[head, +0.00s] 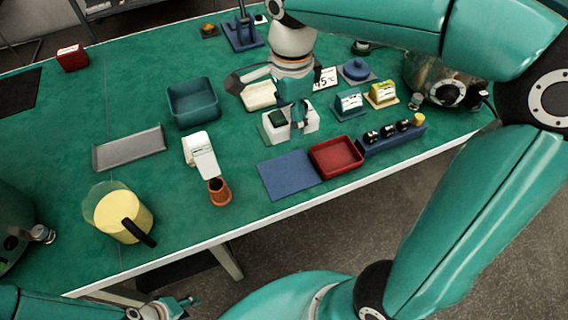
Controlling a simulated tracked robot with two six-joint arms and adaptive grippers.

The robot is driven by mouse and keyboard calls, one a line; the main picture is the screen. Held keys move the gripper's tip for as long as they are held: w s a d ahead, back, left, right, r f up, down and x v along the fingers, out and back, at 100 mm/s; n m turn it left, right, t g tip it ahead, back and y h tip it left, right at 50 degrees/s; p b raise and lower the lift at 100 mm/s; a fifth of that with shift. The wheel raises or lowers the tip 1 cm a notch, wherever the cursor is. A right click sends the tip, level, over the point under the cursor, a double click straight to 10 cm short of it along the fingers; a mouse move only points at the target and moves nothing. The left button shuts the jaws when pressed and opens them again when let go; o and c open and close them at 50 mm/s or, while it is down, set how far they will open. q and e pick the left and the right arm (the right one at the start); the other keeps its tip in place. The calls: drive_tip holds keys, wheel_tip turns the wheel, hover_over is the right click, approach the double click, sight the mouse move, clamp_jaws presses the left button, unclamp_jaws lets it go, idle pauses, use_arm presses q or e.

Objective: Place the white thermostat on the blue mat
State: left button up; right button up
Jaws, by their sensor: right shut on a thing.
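The white thermostat (272,129) is in my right gripper (297,114), whose teal and dark fingers cover its middle. It looks upright and sits just behind the blue mat (284,181) in the picture. I cannot tell how high it is above the table. The blue mat is flat and bare, near the table's front edge. My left gripper (181,308) is low at the bottom edge, in front of the table and far from the mat; its jaw opening is unclear.
A red tray (334,170) adjoins the mat's right side, beside a blue rack (392,144) with dark knobs. A terracotta pot (220,191) and white device (199,152) stand left. Teal (348,107) and yellow (382,97) devices stand right. A teal bin (193,116) is behind left.

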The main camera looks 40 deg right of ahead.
sight(288, 173)
wheel_tip(288, 173, down, 17)
drive_tip(key=shift+r+b, duration=0.1)
drive_tip(key=shift+b, duration=0.95)
drive_tip(key=o, duration=1.3)
drive_tip(key=shift+o, duration=0.2)
wheel_tip(288, 173, up, 12)
drive_tip(key=p, duration=0.1)
drive_tip(key=shift+p, duration=0.35)
